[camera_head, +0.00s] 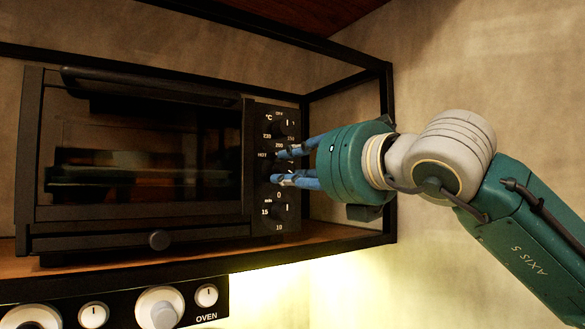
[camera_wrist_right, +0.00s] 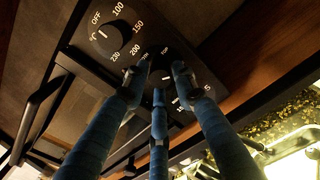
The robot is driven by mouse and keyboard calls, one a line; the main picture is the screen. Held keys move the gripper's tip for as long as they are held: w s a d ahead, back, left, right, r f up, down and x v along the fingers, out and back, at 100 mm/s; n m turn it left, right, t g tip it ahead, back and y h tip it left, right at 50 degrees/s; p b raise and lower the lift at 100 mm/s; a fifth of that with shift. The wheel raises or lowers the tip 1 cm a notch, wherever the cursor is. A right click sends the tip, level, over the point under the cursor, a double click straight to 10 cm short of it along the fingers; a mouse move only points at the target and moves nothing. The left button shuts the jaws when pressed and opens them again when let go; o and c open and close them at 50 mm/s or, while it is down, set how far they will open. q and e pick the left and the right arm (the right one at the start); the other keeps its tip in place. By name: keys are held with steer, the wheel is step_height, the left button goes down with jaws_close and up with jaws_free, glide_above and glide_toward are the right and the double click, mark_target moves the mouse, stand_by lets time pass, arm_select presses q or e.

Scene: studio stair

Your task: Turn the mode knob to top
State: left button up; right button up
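The black toaster oven (camera_head: 140,215) has a control panel on its right side. The mode knob (camera_wrist_right: 166,72) is the middle knob, between the temperature and timer knobs. It is dark and partly hidden by my fingers; a TOP label is near it in the wrist view, but its pointer setting is hard to read. My right gripper (camera_head: 278,167) reaches in from the right, its blue fingers at the mode knob. In the wrist view the fingertips (camera_wrist_right: 158,78) stand around the knob; whether they press on it I cannot tell. My left gripper is not in view.
The temperature knob (camera_head: 283,124) is just above my fingers and the timer knob (camera_head: 284,212) just below. The oven stands on a wooden shelf (camera_head: 345,238) inside a black frame (camera_head: 388,100). A lower panel with pale knobs (camera_head: 160,306) is below.

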jaws_close()
steer(key=shift+f+n+b, duration=0.1)
steer(key=shift+n+b, duration=0.75)
steer(key=shift+n, duration=0.05)
steer(key=shift+n+b, duration=0.75)
steer(key=shift+n, duration=0.45)
steer(key=n+b, duration=0.1)
steer(key=n, duration=0.2)
steer(key=shift+n, duration=0.4)
steer(key=shift+r+n, duration=0.25)
steer(key=shift+n, duration=1.55)
